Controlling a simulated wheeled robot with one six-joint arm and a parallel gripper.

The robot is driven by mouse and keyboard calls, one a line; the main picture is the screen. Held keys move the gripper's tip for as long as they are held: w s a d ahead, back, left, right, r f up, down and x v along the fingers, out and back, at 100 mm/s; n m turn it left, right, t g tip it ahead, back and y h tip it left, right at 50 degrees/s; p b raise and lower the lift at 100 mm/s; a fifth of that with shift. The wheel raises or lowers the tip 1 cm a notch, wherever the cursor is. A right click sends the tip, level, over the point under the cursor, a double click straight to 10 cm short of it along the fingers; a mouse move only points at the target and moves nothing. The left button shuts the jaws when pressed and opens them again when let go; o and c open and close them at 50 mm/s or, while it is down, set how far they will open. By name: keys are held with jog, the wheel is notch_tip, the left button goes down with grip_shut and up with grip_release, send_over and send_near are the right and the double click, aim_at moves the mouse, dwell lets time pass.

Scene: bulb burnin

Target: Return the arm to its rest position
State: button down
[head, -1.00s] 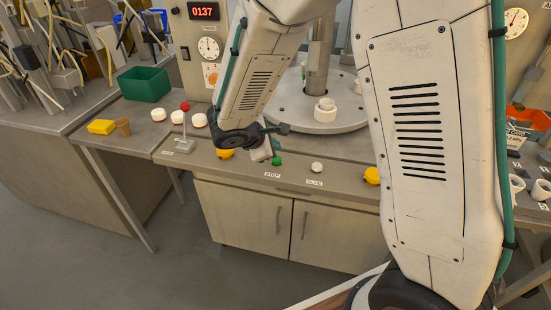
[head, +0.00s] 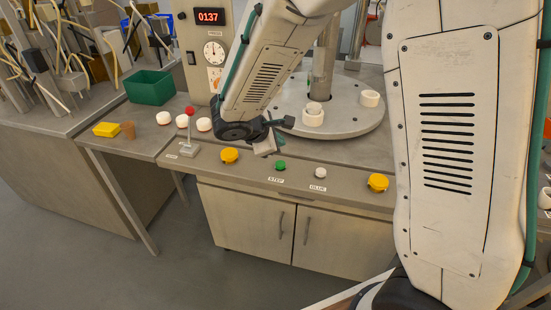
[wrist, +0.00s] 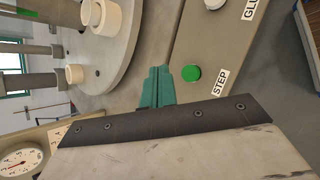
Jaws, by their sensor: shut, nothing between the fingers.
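My arm reaches in from the right of the head view, and its pale links cover much of the right side. My gripper (head: 277,136) is over the front of the bench, near the green STEP button (head: 280,165). In the wrist view, its teal fingers (wrist: 157,87) are together, with nothing between them. The STEP button (wrist: 191,73) shows just beyond the fingertips, apart from them.
A grey turntable (head: 350,123) with white ring-shaped sockets (head: 313,115) stands behind the gripper. A red-topped lever (head: 190,111) stands to the left. The floor in front is clear.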

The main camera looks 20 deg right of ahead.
jog(key=s+d+r+m+g+y, duration=0.1)
jog(key=s+r+m+y, duration=0.3)
jog(key=s, duration=1)
jog(key=s+d+r+m+g+y, duration=0.2)
jog(key=s+r+m, duration=0.8)
jog(key=s, duration=0.5)
jog(key=shift+s+d+r+m+y, duration=0.3)
jog(key=shift+d+m+y, duration=0.2)
jog(key=shift+y, duration=0.5)
